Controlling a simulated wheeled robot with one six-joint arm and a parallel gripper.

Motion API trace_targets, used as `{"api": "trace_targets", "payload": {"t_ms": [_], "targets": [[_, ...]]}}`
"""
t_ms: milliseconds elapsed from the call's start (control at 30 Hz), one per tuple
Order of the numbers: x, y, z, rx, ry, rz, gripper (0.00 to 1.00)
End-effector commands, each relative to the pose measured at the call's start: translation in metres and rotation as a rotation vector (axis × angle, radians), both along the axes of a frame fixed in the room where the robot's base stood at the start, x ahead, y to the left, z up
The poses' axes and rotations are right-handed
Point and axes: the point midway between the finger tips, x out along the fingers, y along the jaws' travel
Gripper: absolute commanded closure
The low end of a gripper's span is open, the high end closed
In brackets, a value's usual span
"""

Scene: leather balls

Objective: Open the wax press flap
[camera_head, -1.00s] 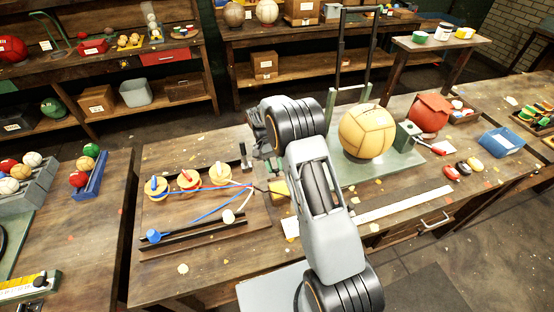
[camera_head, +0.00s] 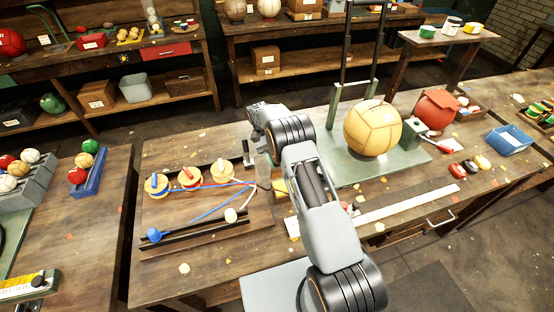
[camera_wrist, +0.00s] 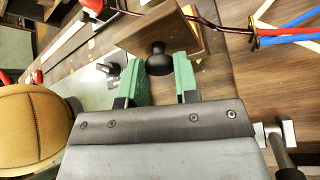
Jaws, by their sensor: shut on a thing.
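A wooden panel (camera_wrist: 165,32) with a round black knob (camera_wrist: 157,57), apparently the wax press flap, is in front of my gripper in the wrist view. My gripper (camera_wrist: 159,68) has its two green fingers on either side of the knob and is shut on it. The panel looks tilted in this view; how far it is open I cannot tell. In the head view my own arm hides the gripper, the knob and most of the panel.
A wooden board with spools (camera_head: 190,177) and coloured cords lies left of my arm. A yellow leather ball (camera_head: 373,128) sits on a green press base (camera_head: 350,172) to the right. A white strip (camera_head: 405,206) lies along the bench front.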

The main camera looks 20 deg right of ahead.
Motion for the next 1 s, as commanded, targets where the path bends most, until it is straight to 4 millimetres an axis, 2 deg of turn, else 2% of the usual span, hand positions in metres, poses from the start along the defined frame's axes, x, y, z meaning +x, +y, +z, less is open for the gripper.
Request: {"api": "trace_targets", "payload": {"t_ms": [233, 267, 500, 833, 1000], "targets": [[0.0, 0.0, 0.0, -0.001, 0.0, 0.002, 1.0], [0.0, 0.0, 0.0, -0.001, 0.0, 0.002, 0.68], [0.0, 0.0, 0.0, -0.001, -0.001, 0.001, 0.45], [0.0, 0.0, 0.004, -0.001, -0.001, 0.001, 0.45], [0.0, 0.0, 0.028, 0.0, -0.004, 0.001, 0.45]]}}
